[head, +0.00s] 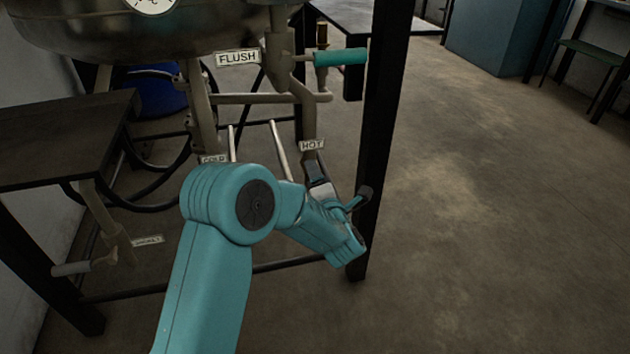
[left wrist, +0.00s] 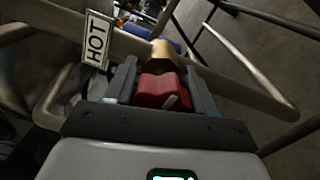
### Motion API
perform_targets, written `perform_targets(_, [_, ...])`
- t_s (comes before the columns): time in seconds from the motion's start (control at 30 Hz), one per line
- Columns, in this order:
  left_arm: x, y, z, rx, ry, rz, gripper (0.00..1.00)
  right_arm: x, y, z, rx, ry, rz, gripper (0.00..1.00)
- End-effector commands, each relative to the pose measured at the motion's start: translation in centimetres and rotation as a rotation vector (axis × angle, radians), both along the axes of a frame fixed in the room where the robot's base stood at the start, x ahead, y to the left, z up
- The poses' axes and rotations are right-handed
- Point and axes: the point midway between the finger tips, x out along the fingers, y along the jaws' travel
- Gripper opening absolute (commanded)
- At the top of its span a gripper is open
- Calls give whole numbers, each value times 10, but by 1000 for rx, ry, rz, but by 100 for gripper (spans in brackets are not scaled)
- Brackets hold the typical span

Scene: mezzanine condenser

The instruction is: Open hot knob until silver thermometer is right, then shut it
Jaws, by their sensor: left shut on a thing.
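My left gripper (head: 316,172) is just below that label. In the left wrist view the red hot knob (left wrist: 157,90) sits between the two fingers, which are shut on it. A brass-coloured fitting (left wrist: 163,54) is right behind the knob. In the head view the knob is hidden by my gripper. A round white dial (head: 151,4) on the vessel is cut off by the top edge. I cannot read it or tell if it is the silver thermometer.
A FLUSH label (head: 237,58) and a teal valve handle (head: 341,57) are above my gripper. A black frame post (head: 378,130) stands close on the right. Open floor (head: 500,200) lies beyond it. A dark table (head: 65,138) is at left.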

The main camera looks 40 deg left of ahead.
Motion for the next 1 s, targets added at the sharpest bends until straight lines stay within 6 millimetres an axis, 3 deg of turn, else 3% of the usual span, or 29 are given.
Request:
perform_targets(0.43, [3, -5, 1, -182, -209, -16, 24, 0, 0, 0, 0, 0, 0, 43])
perform_targets(1.0, [3, -5, 2, -223, -263, -16, 24, 0, 0, 0, 0, 0, 0, 43])
